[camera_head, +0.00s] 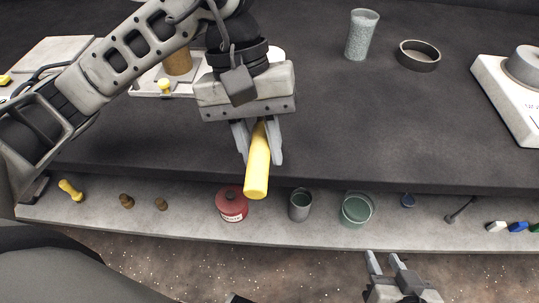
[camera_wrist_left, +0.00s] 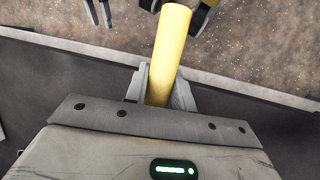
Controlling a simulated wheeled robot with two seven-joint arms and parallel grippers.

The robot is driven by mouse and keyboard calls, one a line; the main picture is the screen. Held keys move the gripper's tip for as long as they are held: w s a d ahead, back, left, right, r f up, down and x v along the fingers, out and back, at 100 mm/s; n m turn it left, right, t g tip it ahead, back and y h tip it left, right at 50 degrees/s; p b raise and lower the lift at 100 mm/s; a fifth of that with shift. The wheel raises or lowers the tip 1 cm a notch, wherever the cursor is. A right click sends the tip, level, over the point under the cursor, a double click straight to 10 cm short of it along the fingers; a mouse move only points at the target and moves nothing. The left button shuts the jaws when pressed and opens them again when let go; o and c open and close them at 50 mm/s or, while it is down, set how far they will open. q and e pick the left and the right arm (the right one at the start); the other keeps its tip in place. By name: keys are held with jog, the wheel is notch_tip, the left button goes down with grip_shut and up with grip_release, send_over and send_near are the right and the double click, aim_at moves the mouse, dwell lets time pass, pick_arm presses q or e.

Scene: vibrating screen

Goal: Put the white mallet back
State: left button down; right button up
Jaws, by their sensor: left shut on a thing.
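My left gripper (camera_head: 261,160) is shut on a yellow cylindrical handle (camera_head: 257,175), held over the front edge of the dark worktop. The handle points toward the front; it also shows between the fingers in the left wrist view (camera_wrist_left: 170,50). No white mallet head shows clearly; the handle's far end is hidden by the gripper. A bit of a white rounded thing (camera_head: 277,54) peeks out behind my left wrist, and I cannot tell what it belongs to. My right gripper (camera_head: 385,262) is open and empty, low in front of the lower shelf.
The lower grey shelf (camera_head: 110,215) holds a red tin (camera_head: 231,204), a grey cup (camera_head: 300,205), a green-topped pot (camera_head: 356,209) and small items. On the worktop (camera_head: 330,120) stand a glass (camera_head: 361,35), a dark ring (camera_head: 418,56) and a white machine (camera_head: 510,85). The worktop's middle is clear.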

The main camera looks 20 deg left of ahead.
pick_arm(q)
jog(key=shift+w+d+f, duration=0.3)
jog(key=shift+w+f, duration=0.05)
jog(key=shift+f, duration=0.15)
jog(key=f, duration=0.3)
jog(key=shift+w+d+f, duration=0.15)
jog(key=shift+w+f, duration=0.05)
jog(key=shift+f, duration=0.15)
jog(key=c, duration=1.2)
grip_release()
jog(key=shift+o, duration=0.2)
pick_arm(e)
jog(key=shift+w+r, duration=0.1)
jog(key=shift+r, duration=0.05)
pick_arm(q)
notch_tip(320, 180, up, 11)
send_over(261, 126)
jog(key=w+a, duration=0.1)
jog(key=a, duration=0.1)
jog(key=shift+w+d+r, duration=0.15)
jog(key=shift+r, duration=0.05)
